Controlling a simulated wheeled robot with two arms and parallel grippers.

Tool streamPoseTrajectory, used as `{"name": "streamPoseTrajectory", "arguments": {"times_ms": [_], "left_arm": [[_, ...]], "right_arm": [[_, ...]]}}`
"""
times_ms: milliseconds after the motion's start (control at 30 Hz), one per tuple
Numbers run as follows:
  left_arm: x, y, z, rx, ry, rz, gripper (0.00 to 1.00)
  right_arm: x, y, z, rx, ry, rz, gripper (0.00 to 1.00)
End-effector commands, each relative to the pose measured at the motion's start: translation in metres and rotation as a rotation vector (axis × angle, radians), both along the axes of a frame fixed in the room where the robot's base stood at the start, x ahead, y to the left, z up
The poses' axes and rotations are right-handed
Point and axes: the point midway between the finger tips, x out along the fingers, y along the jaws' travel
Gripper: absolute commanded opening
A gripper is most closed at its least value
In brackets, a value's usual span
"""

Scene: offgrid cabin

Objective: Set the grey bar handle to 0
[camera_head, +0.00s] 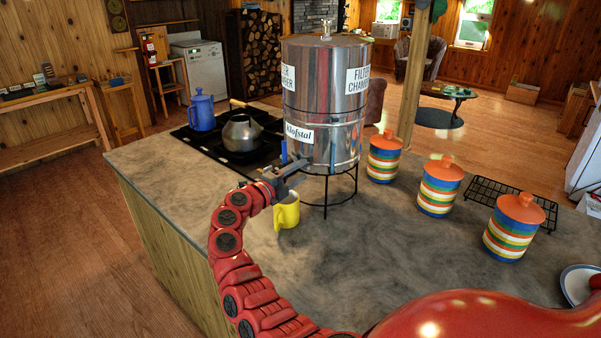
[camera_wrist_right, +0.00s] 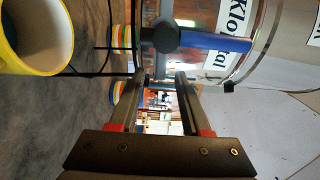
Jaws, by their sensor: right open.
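A steel water filter (camera_head: 322,110) labelled Klofstal stands on a black wire stand on the counter. On its lower front is a tap with a blue bar lever (camera_head: 284,152). In the right wrist view the blue lever (camera_wrist_right: 213,42) extends to the right from a dark round hub (camera_wrist_right: 166,38). I cannot make out a separate grey bar handle or any 0 mark. My right gripper (camera_head: 297,168) is close to the tap. Its fingers (camera_wrist_right: 161,80) are apart and empty, with the hub just beyond their tips. My left gripper is out of view.
A yellow mug (camera_head: 287,212) stands on the counter (camera_head: 185,190) below my right gripper. Striped jars (camera_head: 440,187) and a black rack (camera_head: 485,190) are to the right. A kettle (camera_head: 242,133) and a blue pot (camera_head: 201,112) stand on the stove behind left.

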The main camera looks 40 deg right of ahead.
Motion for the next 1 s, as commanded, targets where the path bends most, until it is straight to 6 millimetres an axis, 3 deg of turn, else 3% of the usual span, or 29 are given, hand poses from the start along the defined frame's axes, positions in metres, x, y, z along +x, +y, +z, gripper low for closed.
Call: {"name": "streamPoseTrajectory", "arguments": {"times_ms": [400,600,800,1000], "left_arm": [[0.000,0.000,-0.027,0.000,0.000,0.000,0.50],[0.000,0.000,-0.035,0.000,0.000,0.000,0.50],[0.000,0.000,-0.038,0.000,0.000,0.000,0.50],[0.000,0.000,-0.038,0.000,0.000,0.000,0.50]], "right_arm": [[-0.007,0.102,-0.005,0.003,0.000,0.006,0.47],[-0.012,0.143,-0.004,0.003,0.000,0.003,0.47],[-0.013,0.163,-0.002,0.002,-0.001,0.003,0.47],[-0.014,0.165,-0.001,0.002,-0.001,0.001,0.47]]}}
